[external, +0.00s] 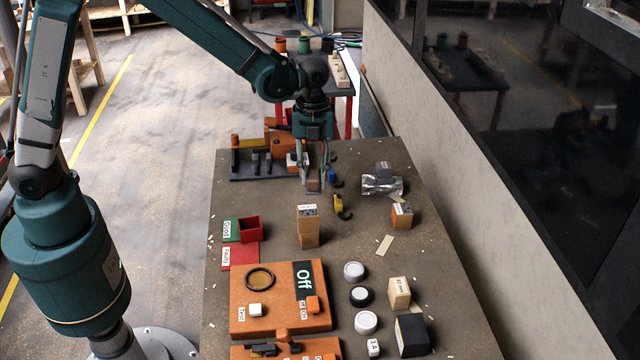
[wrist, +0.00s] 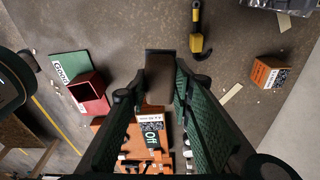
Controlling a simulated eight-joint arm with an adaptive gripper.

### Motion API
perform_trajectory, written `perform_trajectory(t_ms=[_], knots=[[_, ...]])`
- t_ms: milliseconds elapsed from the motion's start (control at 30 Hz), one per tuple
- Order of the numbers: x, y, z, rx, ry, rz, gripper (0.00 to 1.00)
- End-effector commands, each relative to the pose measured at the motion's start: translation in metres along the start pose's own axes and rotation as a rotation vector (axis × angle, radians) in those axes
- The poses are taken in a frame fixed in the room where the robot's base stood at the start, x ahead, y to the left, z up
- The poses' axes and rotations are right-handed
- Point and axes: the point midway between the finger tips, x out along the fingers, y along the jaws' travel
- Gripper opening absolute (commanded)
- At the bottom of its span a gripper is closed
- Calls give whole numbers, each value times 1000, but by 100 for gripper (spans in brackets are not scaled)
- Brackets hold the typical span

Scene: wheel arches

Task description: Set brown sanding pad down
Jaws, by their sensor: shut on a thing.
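The brown sanding pad (external: 313,185) is between the fingertips of my gripper (external: 316,179), over the far part of the table (external: 270,199). In the wrist view the pad (wrist: 159,82) shows as a plain brown block, with a dark green finger on each side of my gripper (wrist: 158,92). My gripper is shut on it. The pad appears to be above the tabletop; the exact gap beneath it cannot be told. Parts of its sides are hidden by the fingers.
A tall labelled wooden block (external: 308,232) stands just nearer the camera. A yellow-and-black tool (external: 340,206) lies to the right, and a dark rack (external: 262,165) sits behind left. A red bin (external: 249,228) is at left. Bare table shows between the rack and bin.

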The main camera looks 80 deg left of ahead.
Motion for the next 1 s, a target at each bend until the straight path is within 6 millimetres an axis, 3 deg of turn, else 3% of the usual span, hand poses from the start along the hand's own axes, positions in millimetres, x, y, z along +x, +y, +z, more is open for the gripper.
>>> perform_trajectory(t_ms=[200, 500, 800, 1000], knots=[[-6, 59, 39, -34, 0, -4, 11], [-9, 140, 78, -74, 0, -9, 11], [-8, 213, 99, -108, 1, -14, 11], [-7, 238, 104, -118, 2, -15, 11]])
